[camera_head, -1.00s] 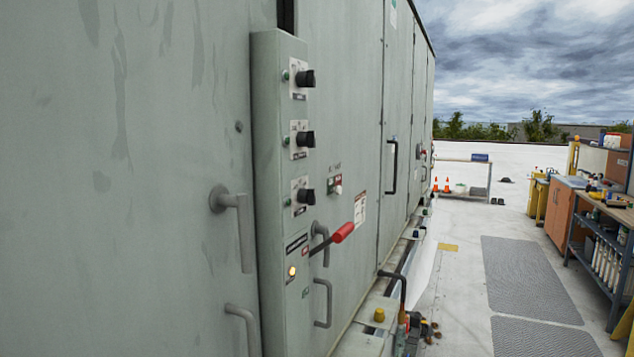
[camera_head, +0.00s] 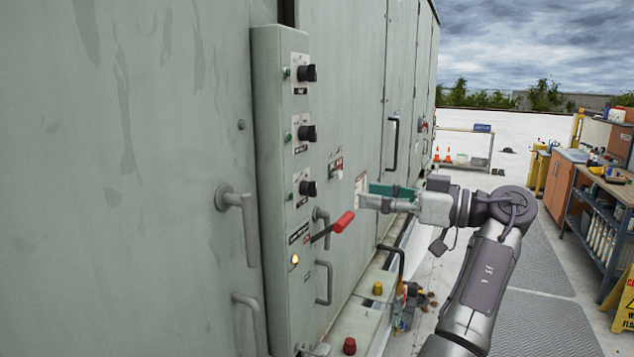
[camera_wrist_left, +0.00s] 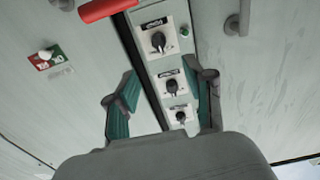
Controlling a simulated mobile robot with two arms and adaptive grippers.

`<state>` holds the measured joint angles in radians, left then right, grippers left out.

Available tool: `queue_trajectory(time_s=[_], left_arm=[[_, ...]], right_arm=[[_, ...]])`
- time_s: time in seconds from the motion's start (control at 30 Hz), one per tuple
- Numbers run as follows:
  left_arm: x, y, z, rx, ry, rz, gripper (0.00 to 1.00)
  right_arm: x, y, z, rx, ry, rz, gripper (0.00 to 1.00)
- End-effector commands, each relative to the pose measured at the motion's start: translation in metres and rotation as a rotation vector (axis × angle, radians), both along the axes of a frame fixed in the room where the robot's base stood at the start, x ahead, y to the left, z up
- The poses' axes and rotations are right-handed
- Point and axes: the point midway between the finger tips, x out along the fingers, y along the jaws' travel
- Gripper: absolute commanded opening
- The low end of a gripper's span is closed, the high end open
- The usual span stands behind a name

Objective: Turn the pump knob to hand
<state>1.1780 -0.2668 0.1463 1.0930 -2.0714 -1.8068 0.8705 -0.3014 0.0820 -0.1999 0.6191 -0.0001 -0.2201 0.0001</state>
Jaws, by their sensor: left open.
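Three black knobs sit in a column on the tall narrow grey control box (camera_head: 272,180): a top knob (camera_head: 307,73), a middle knob (camera_head: 306,133) and a lower knob (camera_head: 307,188). Each has a white plate and a green lamp beside it. I cannot read which is the pump knob. My left gripper (camera_head: 374,196) is open and empty, to the right of the lower knob and apart from it. In the left wrist view, the knobs (camera_wrist_left: 172,87) show between and beyond the open fingers (camera_wrist_left: 163,78). My right gripper is not in view.
A red-handled lever (camera_head: 342,222) sticks out below the lower knob, close to the left gripper. Grey door handles (camera_head: 236,222) flank the box. A yellow cap (camera_head: 377,288) and red cap (camera_head: 349,346) stand on the ledge below. A workbench (camera_head: 610,200) stands at the right.

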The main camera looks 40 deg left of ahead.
Motion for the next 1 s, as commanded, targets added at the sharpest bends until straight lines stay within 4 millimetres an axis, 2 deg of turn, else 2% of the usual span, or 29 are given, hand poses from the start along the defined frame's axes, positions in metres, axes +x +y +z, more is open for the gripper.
queue_trajectory(time_s=[0.03, 0.3, 0.5, 0.7, 1.0], left_arm=[[-0.004, 0.010, 0.003, -0.001, 0.001, 0.004, 0.53], [-0.021, 0.066, 0.004, 0.000, 0.004, 0.001, 0.53], [-0.030, 0.096, 0.003, -0.001, 0.005, -0.001, 0.53], [-0.034, 0.110, 0.000, 0.000, 0.005, -0.002, 0.53], [-0.035, 0.112, -0.001, 0.001, 0.004, -0.003, 0.51]], right_arm=[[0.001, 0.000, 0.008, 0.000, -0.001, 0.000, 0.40], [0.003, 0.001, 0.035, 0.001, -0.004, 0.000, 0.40], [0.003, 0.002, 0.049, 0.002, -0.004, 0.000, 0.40], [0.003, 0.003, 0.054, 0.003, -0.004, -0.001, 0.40], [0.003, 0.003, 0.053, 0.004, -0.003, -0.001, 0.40]])
